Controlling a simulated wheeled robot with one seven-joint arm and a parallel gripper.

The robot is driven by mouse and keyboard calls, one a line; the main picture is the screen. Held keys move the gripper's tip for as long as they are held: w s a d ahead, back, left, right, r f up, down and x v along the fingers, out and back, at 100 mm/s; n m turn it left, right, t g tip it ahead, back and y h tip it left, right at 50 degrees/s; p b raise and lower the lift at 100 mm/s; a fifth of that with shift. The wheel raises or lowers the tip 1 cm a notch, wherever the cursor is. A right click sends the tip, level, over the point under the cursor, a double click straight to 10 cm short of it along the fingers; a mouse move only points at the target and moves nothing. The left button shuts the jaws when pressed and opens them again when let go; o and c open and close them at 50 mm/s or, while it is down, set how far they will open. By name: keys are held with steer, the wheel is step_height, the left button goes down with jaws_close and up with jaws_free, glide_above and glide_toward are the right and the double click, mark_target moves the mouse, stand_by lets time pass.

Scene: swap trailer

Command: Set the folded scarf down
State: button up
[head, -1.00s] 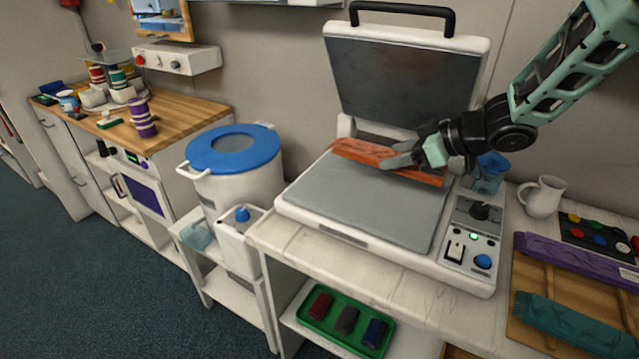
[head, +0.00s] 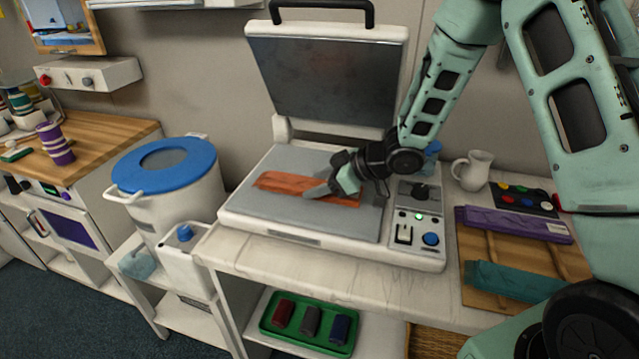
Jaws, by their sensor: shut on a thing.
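The folded scarf (head: 290,183) is an orange-red strip lying along the grey lower plate (head: 275,216) of the open heat press, toward its back. My gripper (head: 322,189) reaches in from the right and is shut on the scarf near its right end. The scarf looks flat and very close to the plate; I cannot tell whether all of it touches. The gripper hides part of the scarf's right side. The dark upper plate (head: 325,80) of the press stands raised behind.
Right of the press are its control panel (head: 416,222), a white jug (head: 472,170) and a wooden board (head: 505,245) with purple and teal folded cloths. A blue-lidded bucket (head: 190,195) stands to the left. A green tray (head: 308,342) sits on the shelf below.

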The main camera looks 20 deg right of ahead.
steer(key=o, duration=1.1)
steer(key=shift+f, duration=0.1)
steer(key=shift+c, duration=0.2)
